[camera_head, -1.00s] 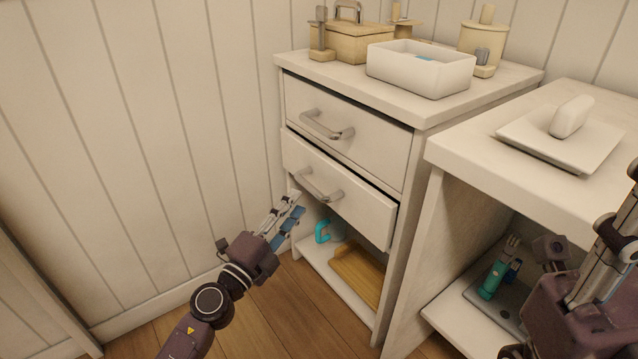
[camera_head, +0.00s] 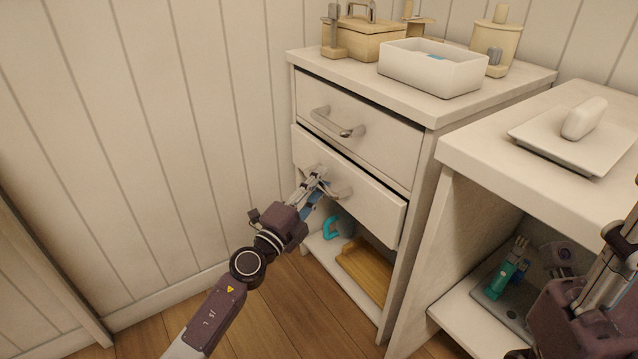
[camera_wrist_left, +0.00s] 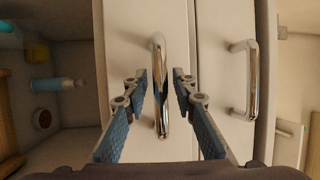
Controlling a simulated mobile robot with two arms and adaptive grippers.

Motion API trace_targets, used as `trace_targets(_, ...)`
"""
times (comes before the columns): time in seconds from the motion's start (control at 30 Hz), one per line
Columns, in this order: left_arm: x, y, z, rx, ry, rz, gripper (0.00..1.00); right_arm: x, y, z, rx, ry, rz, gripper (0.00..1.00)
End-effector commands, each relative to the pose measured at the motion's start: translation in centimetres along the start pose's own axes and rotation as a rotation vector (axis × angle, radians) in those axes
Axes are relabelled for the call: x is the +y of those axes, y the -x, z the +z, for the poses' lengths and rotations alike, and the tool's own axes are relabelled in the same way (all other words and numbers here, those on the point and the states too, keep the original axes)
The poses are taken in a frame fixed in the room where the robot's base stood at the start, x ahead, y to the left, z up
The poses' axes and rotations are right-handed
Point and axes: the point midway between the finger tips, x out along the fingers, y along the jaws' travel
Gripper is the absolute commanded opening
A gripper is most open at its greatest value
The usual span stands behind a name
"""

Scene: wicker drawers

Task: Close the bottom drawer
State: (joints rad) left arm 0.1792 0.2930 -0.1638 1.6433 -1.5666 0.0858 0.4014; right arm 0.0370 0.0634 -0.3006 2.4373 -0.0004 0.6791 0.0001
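The bottom drawer (camera_head: 375,206) is the lower of two white drawers in the cabinet. Its front stands out a little from the cabinet. Its metal handle (camera_wrist_left: 160,85) runs between the fingers in the left wrist view. My left gripper (camera_head: 318,178) is at this handle and hides much of it in the head view. In the left wrist view its two fingers (camera_wrist_left: 161,82) are apart, one on each side of the handle, and do not appear closed on it. My right arm is at the right edge; its fingertips are not clearly visible.
An open shelf (camera_head: 325,250) below holds a teal mug (camera_head: 331,230) and a wooden tray (camera_head: 362,272). A white box (camera_head: 430,75) stands on top. A white table (camera_head: 480,145) stands close at right.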

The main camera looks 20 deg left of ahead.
Motion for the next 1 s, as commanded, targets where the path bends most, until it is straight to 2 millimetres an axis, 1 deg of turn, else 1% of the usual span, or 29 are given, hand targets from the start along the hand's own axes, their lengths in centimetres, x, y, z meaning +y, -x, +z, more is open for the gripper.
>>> trace_targets(0.03, 0.0, 0.0, 0.0, 0.000, 0.000, 0.000, 0.17, 0.0, 0.0, 0.0, 0.000, 0.000, 0.000, 0.36)
trace_targets(0.2, 0.0, 0.0, 0.0, 0.000, 0.000, 0.000, 0.00, 0.0, 0.0, 0.0, 0.000, 0.000, 0.000, 0.36)
trace_targets(0.53, 0.0, 0.0, 0.0, 0.000, 0.001, 0.000, 0.00, 0.0, 0.0, 0.0, 0.000, 0.000, 0.000, 0.36)
trace_targets(0.73, 0.3, -2.0, -0.8, 0.000, 0.003, -0.001, 0.00, 0.0, -0.1, -0.1, 0.002, 0.000, 0.000, 0.36)
trace_targets(0.87, 0.4, -1.7, -0.7, 0.000, 0.001, 0.000, 0.00, 0.0, 0.0, 0.0, -0.001, 0.000, 0.001, 0.36)
trace_targets(0.9, 0.4, -1.7, -0.7, 0.000, 0.001, 0.000, 0.14, 0.0, 0.0, 0.0, -0.002, 0.000, 0.001, 0.36)
trace_targets(1.0, 0.4, -1.7, -0.7, 0.000, 0.001, 0.000, 0.25, 0.0, 0.1, 0.1, -0.005, 0.000, 0.002, 0.36)
